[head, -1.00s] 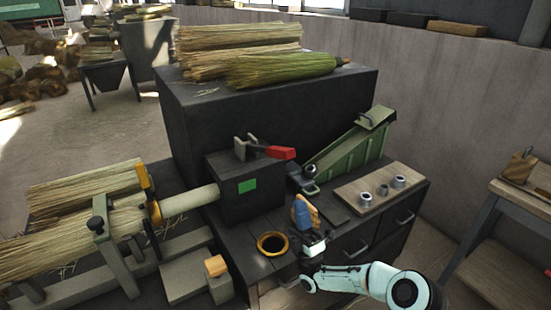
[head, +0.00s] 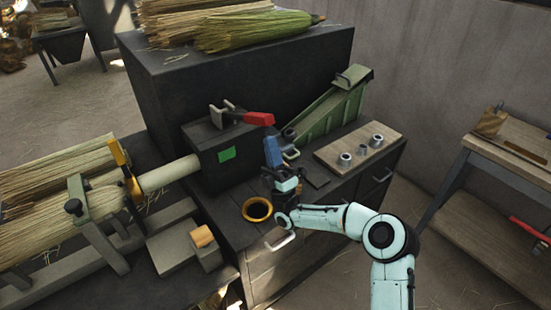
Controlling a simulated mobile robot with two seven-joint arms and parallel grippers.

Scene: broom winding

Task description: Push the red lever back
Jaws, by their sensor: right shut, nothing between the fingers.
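The red lever (head: 259,118) sits on top of a dark box with a green patch (head: 226,154). Its red handle points right, away from a grey metal bracket (head: 222,115). My right gripper (head: 270,135) is shut and empty, with blue fingers pointing up. Its fingertips are just below and in front of the red handle's right end. I cannot tell whether they touch it. My left gripper is out of view.
A green sloped metal piece (head: 332,110) stands right of the gripper. A wooden board (head: 335,160) with metal rings lies near it. A yellow-rimmed ring (head: 257,209) is in front. Broom straw bundles (head: 265,33) lie on the black block behind.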

